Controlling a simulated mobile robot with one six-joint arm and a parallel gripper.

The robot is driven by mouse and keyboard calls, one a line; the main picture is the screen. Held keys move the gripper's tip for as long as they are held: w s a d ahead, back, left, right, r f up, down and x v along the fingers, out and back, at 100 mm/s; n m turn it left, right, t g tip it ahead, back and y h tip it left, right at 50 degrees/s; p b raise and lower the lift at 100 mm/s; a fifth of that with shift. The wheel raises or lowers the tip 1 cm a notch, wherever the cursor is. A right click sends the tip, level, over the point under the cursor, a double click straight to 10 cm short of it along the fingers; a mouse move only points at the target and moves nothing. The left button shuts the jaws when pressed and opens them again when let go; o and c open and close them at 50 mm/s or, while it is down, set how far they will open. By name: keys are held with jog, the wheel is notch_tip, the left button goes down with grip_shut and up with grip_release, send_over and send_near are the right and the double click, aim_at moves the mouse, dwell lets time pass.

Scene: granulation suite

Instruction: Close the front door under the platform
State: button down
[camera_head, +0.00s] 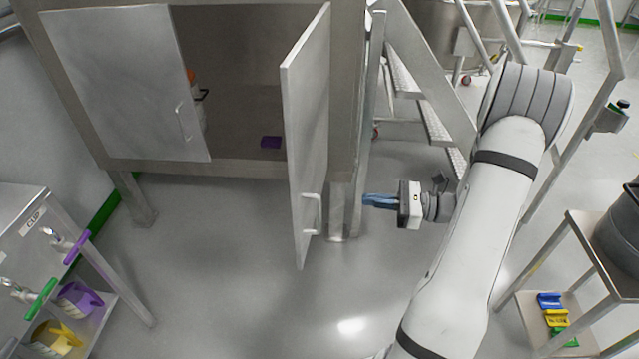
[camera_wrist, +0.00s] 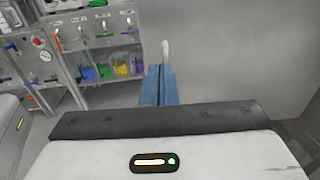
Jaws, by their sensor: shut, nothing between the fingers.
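The cabinet under the platform has two grey metal front doors. The right door (camera_head: 309,130) stands swung open toward me, with its handle (camera_head: 312,213) near its lower free edge. The left door (camera_head: 125,85) looks shut. My gripper (camera_head: 366,200) is to the right of the open door, apart from its handle, with its blue fingers pointing left. The fingers (camera_wrist: 158,85) are together and empty in the wrist view. A grey panel (camera_wrist: 235,50) fills the right of that view, and a pale upright piece, perhaps the handle, shows just beyond the fingertips.
Steps with rails (camera_head: 425,110) stand behind my arm. A rack with coloured scoops (camera_head: 75,300) is at the lower left, and a small table (camera_head: 575,240) at the right. The floor before the cabinet is clear.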

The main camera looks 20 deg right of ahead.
aim_at(301, 191)
jog(key=b+x, duration=0.1)
jog(key=x, duration=1.3)
